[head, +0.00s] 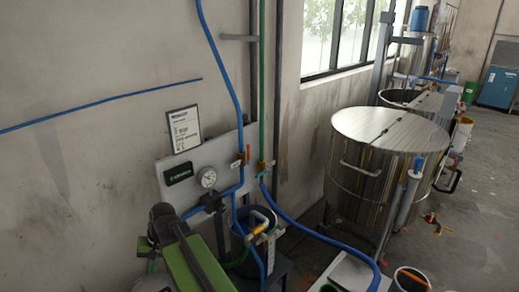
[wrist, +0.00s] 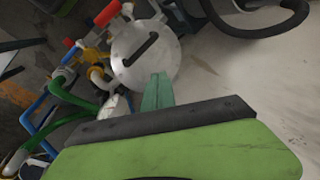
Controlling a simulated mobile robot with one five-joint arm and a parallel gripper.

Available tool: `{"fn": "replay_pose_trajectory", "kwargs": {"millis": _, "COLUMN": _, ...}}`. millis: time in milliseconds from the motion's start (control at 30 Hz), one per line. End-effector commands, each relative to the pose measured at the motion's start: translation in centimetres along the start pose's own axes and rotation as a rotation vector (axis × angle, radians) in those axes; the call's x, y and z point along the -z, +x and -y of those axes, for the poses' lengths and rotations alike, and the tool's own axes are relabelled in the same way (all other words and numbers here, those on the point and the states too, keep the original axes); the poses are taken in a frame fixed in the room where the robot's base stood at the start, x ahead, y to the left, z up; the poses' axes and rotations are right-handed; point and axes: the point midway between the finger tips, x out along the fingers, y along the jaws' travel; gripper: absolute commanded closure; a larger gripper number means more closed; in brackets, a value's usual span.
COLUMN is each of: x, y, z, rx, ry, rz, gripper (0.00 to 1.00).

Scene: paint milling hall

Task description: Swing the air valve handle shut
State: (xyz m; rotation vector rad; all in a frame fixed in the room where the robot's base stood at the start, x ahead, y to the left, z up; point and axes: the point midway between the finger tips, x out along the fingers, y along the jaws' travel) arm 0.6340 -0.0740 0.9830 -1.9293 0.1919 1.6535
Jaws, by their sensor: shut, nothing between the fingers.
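A pale panel on the wall carries a round gauge (head: 208,177) and small brass fittings. A thin orange-red handle (head: 248,153) stands about upright at the panel's right part, by the blue hose. I cannot tell for sure that it is the air valve handle. In the wrist view a red handle (wrist: 107,13) and an orange-red one (wrist: 69,43) sit on yellow fittings at upper left. My gripper (wrist: 158,90) is shut and empty, its teal fingers in front of a round silver part (wrist: 145,55); contact cannot be told. No handle is between the fingers.
A blue hose (head: 300,228) and a green pipe (head: 262,80) run close by the panel. A dark bucket (head: 262,222) with a yellow fitting stands below. A large steel tank (head: 385,165) is at right. Open floor lies at far right.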

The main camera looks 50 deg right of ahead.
Motion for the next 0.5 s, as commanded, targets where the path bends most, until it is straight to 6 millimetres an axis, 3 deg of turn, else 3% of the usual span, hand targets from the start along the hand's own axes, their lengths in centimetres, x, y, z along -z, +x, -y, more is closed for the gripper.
{"fn": "replay_pose_trajectory", "kwargs": {"millis": 33, "x": 2.2, "y": -1.3, "z": -1.1, "rx": 0.072, "ry": 0.139, "rz": -0.022, "gripper": 1.0}}
{"fn": "replay_pose_trajectory", "kwargs": {"millis": 167, "x": 7.3, "y": -4.6, "z": -4.3, "rx": 0.297, "ry": 0.53, "rz": -0.062, "gripper": 1.0}}
{"fn": "replay_pose_trajectory", "kwargs": {"millis": 267, "x": 11.8, "y": -8.9, "z": -8.2, "rx": 0.513, "ry": 0.866, "rz": -0.083, "gripper": 1.0}}
{"fn": "replay_pose_trajectory", "kwargs": {"millis": 400, "x": 17.4, "y": -17.0, "z": -16.1, "rx": 0.869, "ry": 1.325, "rz": -0.078, "gripper": 1.0}}
{"fn": "replay_pose_trajectory", "kwargs": {"millis": 500, "x": 19.9, "y": -23.3, "z": -22.7, "rx": 1.138, "ry": 1.593, "rz": -0.041, "gripper": 1.0}}
